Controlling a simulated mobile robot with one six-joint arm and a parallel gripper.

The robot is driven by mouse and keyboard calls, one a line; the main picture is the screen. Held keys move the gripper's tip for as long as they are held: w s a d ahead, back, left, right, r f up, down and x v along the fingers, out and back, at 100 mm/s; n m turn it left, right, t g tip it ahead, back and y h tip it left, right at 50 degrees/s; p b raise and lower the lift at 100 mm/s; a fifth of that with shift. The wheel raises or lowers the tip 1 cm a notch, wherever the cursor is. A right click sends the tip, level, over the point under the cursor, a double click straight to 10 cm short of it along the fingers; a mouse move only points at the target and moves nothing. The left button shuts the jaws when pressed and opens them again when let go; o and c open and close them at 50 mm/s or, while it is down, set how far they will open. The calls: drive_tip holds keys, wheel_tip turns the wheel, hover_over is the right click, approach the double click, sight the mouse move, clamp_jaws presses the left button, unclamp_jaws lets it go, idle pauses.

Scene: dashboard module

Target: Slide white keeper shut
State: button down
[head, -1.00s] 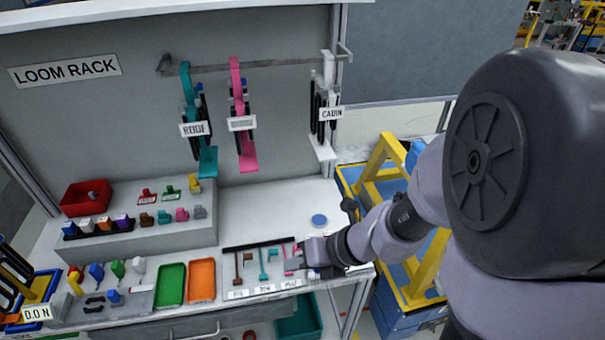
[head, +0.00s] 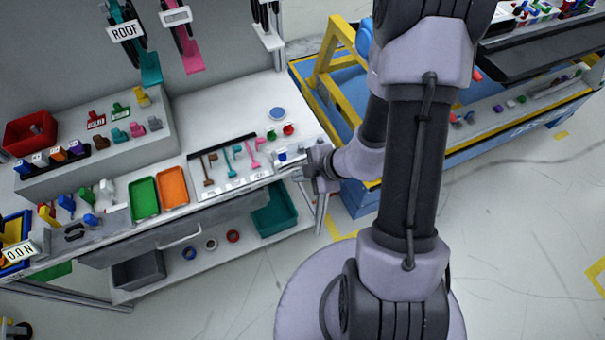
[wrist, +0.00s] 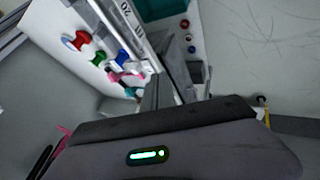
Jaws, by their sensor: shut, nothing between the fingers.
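My gripper (head: 300,172) is shut and empty at the front right corner of the workbench. In the wrist view its closed fingers (wrist: 158,88) point towards a small white piece (wrist: 147,67), which may be the white keeper. This piece sits beside a blue connector (wrist: 123,57); the blue connector also shows in the head view (head: 282,156), just left of my gripper. I cannot tell whether the fingers touch the white piece, or how far it is slid. A green connector (head: 271,134) and a red connector (head: 288,130) stand behind the blue one.
A tool panel (head: 228,168) with brown, teal and pink pieces lies left of my gripper. Orange (head: 173,187) and green (head: 144,199) trays are further left. A yellow-framed blue cart (head: 340,75) stands close on the right. A teal bin (head: 275,212) sits on the shelf below.

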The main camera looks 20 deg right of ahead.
drive_tip(key=w+f, duration=0.1)
drive_tip(key=w, duration=0.1)
drive_tip(key=w+a+f+b, duration=0.1)
drive_tip(key=w, duration=0.1)
drive_tip(key=w+a+f+b, duration=0.1)
drive_tip(key=w+f, duration=0.1)
drive_tip(key=shift+w+f, duration=0.1)
drive_tip(key=shift+w, duration=0.15)
